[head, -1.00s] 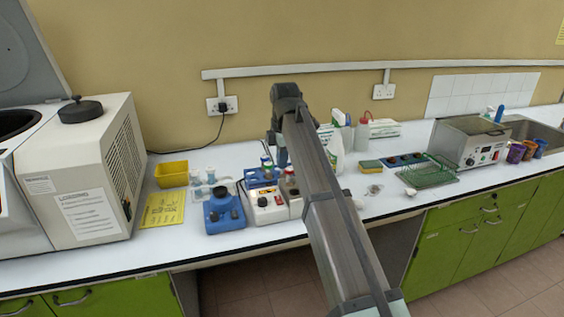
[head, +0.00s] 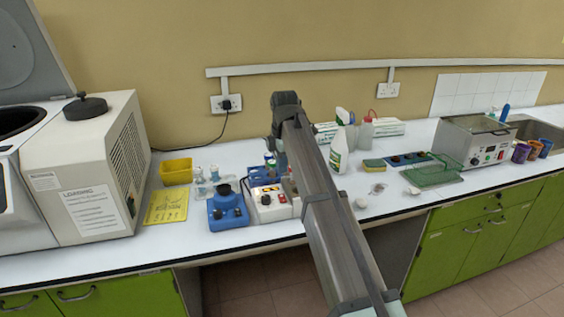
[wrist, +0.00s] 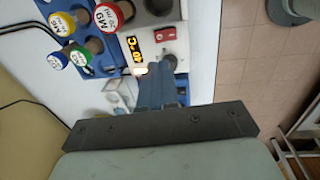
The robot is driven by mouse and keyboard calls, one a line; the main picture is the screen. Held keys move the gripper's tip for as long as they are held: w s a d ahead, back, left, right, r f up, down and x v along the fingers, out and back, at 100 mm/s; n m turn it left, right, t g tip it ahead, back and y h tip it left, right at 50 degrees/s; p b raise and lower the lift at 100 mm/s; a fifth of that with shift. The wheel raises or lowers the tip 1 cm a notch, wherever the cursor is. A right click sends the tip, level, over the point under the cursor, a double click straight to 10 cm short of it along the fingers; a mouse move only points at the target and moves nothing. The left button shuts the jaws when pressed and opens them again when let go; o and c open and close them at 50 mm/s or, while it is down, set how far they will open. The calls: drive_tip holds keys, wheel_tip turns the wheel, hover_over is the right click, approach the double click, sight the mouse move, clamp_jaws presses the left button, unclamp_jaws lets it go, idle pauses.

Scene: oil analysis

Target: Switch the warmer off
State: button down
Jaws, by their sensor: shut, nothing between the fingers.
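The warmer (head: 268,205) is a white-fronted box on the bench, partly behind my arm in the head view. In the wrist view its white panel shows a lit orange display (wrist: 138,47) reading 40 °C, a red switch (wrist: 165,33) and a dark knob (wrist: 170,61). A blue block with several coloured-cap bottles (wrist: 106,18) adjoins the panel. My gripper (wrist: 156,72) has its fingers together and empty, over the lower part of the panel and close to the display and knob. I cannot tell whether the fingertips touch the panel.
A blue device with a dark knob (head: 228,209) stands left of the warmer. A yellow card (head: 167,205) and yellow tray (head: 176,171) lie farther left, beside a large white machine (head: 90,170). A spray bottle (head: 339,152) stands to the right.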

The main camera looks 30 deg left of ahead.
sight(282, 199)
drive_tip(key=f, duration=0.7)
drive_tip(key=w+a+f, duration=0.1)
drive_tip(key=f, duration=0.2)
drive_tip(key=shift+f, duration=0.2)
drive_tip(key=shift+f, duration=0.2)
drive_tip(key=shift+s+d+f, duration=0.1)
drive_tip(key=shift+s+f, duration=0.05)
drive_tip(key=shift+s+d, duration=0.6)
drive_tip(key=shift+w+a, duration=0.1)
